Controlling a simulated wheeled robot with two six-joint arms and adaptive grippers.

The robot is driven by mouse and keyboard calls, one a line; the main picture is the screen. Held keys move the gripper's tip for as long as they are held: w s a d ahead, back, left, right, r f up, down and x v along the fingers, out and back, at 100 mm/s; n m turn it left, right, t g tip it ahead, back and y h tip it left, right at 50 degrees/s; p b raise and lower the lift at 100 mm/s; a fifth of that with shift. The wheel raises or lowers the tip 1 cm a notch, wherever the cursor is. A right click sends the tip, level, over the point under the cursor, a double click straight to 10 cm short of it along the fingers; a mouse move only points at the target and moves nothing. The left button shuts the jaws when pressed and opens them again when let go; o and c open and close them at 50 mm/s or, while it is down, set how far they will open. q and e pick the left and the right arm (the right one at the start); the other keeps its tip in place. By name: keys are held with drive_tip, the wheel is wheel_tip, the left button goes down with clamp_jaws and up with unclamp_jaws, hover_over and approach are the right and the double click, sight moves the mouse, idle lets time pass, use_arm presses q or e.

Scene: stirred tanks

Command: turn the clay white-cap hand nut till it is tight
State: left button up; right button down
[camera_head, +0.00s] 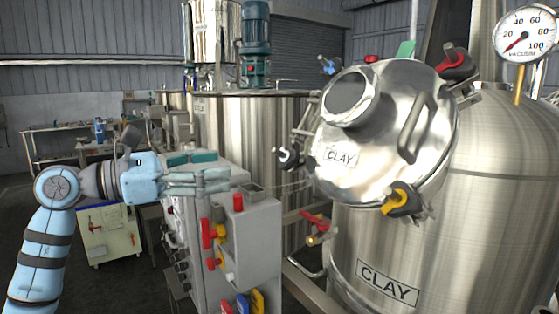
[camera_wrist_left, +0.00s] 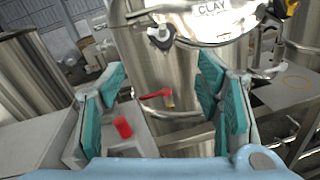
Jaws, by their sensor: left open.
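The clay tank (camera_head: 385,285) stands at the right in the head view, with its shiny lid (camera_head: 400,165) labelled CLAY tilted up. The white-cap hand nut (camera_head: 288,157), dark with a pale cap, sits at the lid's left edge. In the left wrist view the nut (camera_wrist_left: 161,37) shows above and between my fingers, beyond them. My left gripper (camera_head: 230,180) is open and empty, left of the nut and slightly lower, apart from it. Its teal finger pads also show in the left wrist view (camera_wrist_left: 163,85). My right gripper is not in view.
A grey control cabinet (camera_head: 245,240) with red, yellow and blue switches stands below my left gripper. Yellow (camera_head: 404,200), red (camera_head: 456,64) and blue (camera_head: 329,66) hand nuts ring the lid. A red-handled valve (camera_head: 316,220) sticks out under the white-cap nut. A vacuum gauge (camera_head: 526,34) is upper right.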

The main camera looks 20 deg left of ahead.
sight(283, 159)
use_arm(q)
drive_tip(key=p+x, duration=0.3)
drive_tip(key=x, duration=1.1)
drive_tip(key=shift+s+d+r, duration=0.1)
drive_tip(key=c, duration=1.2)
